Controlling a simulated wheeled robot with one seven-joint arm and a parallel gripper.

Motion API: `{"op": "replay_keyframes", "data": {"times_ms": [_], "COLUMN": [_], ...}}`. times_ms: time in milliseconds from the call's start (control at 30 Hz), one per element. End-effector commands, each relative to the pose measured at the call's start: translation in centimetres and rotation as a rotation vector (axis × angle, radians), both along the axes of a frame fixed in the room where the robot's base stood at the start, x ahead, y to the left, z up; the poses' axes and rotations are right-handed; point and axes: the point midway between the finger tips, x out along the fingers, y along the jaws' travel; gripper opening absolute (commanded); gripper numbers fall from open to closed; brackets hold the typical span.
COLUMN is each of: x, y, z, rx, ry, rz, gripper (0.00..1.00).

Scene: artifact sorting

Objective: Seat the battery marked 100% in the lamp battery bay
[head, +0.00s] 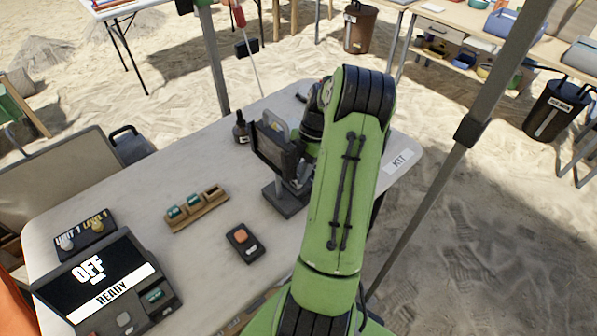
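A dark lamp-like panel (275,150) with a grey handle stands upright on a black base (286,199) on the table. Its battery bay cannot be made out. A wooden rack (198,211) holds two green batteries, a left one (174,211) and a middle one (194,199); its right slot looks empty. Another green battery (154,295) sits in the black console at the front left. The battery markings are too small to read. My gripper (302,180) is beside the lamp's right side, mostly hidden behind my green arm; its fingers and any held thing cannot be made out.
The console screen (95,275) reads OFF and READY. A black box with an orange button (243,242) lies right of the rack. A small dark bottle (241,130) stands behind the lamp. The table (140,195) is clear around the rack. A grey pole (465,135) rises at right.

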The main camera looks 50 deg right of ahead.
Motion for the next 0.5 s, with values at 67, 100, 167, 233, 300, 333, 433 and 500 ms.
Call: {"op": "replay_keyframes", "data": {"times_ms": [67, 100, 167, 233, 300, 333, 433, 500], "x": [0.01, 0.01, 0.01, 0.01, 0.01, 0.02, 0.02, 0.01], "y": [0.01, 0.0, 0.01, 0.01, 0.02, 0.01, 0.02, 0.02], "z": [0.08, -0.04, -0.27, -0.14, -0.13, -0.12, -0.11, -0.11], "rx": [0.0, 0.0, 0.0, 0.001, 0.001, 0.0, 0.0, 0.0], "ry": [0.0, 0.0, 0.0, 0.0, 0.0, 0.0, 0.0, 0.0], "rz": [0.0, 0.0, 0.0, 0.0, 0.0, 0.0, 0.0, 0.0], "gripper": [0.03, 0.03, 0.03, 0.44, 0.55, 0.59, 0.59, 0.59]}}
